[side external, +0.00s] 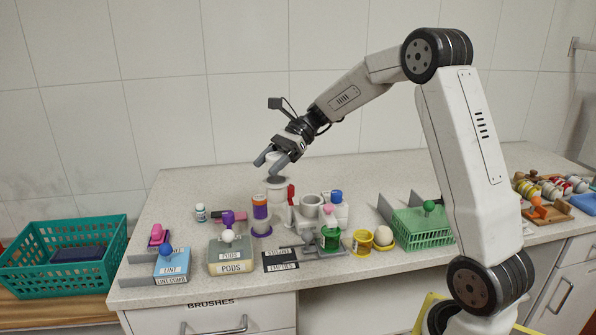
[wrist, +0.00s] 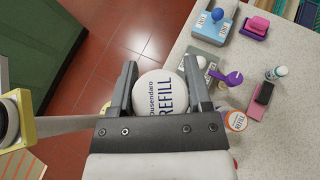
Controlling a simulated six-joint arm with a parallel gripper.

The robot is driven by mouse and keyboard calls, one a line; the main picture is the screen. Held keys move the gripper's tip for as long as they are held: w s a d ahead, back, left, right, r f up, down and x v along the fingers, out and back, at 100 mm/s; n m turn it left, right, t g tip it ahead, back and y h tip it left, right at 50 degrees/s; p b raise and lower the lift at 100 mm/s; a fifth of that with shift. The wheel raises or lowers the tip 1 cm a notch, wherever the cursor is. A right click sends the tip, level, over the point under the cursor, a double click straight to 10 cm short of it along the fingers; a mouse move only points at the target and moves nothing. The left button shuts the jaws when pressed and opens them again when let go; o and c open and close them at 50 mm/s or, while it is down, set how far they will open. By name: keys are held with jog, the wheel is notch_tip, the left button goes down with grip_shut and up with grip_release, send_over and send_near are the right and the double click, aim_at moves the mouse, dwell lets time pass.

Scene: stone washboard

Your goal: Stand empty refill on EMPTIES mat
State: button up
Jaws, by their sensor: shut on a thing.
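My gripper (side external: 274,160) is shut on a white round refill (side external: 277,184), held in the air above the counter. In the wrist view the refill (wrist: 160,94) sits between my two grey fingers (wrist: 162,92), its face marked REFILL in blue. The dark EMPTIES mat (side external: 279,257) lies near the counter's front edge, below my gripper in the side view, with a white EMPTIES label at its front. No object is seen standing on it. The mat cannot be made out in the wrist view.
White cups (side external: 311,206) stand behind. A yellow cup (side external: 362,243) and green basket (side external: 423,228) are farther right.

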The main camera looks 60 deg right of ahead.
notch_tip(320, 180, down, 12)
jog(key=shift+f, duration=0.2)
jog(key=shift+d+f, duration=0.1)
jog(key=shift+f, duration=2.85)
jog(key=o, duration=1.3)
jog(key=shift+d, duration=0.1)
jog(key=shift+v, duration=3.85)
